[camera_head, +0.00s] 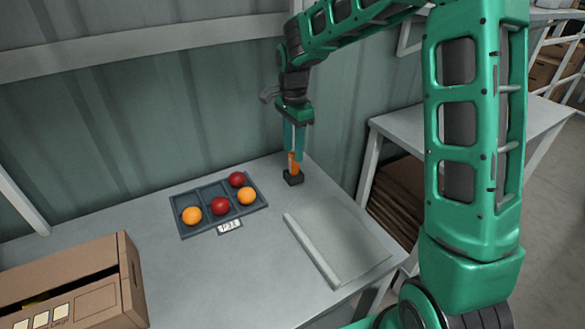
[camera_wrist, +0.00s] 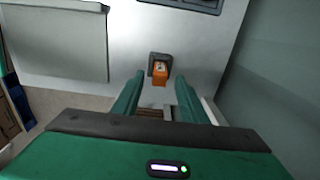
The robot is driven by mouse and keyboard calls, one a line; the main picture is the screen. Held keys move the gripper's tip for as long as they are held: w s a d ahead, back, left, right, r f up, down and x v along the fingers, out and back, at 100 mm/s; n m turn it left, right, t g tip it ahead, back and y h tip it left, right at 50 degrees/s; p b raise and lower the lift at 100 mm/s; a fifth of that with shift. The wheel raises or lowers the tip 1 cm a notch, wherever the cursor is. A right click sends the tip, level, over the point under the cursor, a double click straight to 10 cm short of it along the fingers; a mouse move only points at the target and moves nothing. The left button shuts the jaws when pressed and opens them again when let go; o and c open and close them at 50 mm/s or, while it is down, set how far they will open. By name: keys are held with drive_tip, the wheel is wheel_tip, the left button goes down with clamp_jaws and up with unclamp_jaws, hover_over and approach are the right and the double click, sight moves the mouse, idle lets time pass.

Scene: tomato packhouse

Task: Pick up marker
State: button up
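The marker (camera_head: 292,163) is orange and stands upright in a small dark holder (camera_head: 293,179) near the table's back right corner. My gripper (camera_head: 295,152) points down right over it, its fingertips close to the marker's upper part. In the wrist view the orange marker (camera_wrist: 160,74) and its dark holder (camera_wrist: 160,57) show just ahead of the gap between the two green fingers (camera_wrist: 160,78). The fingers are apart, with clear space on both sides of the marker. I cannot tell how far the tips reach down beside it.
A dark compartment tray (camera_head: 217,205) with red and orange tomatoes lies left of the holder, with a label (camera_head: 230,227) at its front. A flat grey sheet with a rolled edge (camera_head: 312,250) lies in front. A cardboard box (camera_head: 75,285) stands front left. A wall (camera_head: 150,130) rises behind.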

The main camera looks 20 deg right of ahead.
sight(294, 167)
drive_tip(key=shift+d+f, duration=0.1)
drive_tip(key=shift+f, duration=2.55)
drive_tip(key=shift+c, duration=0.3)
clamp_jaws()
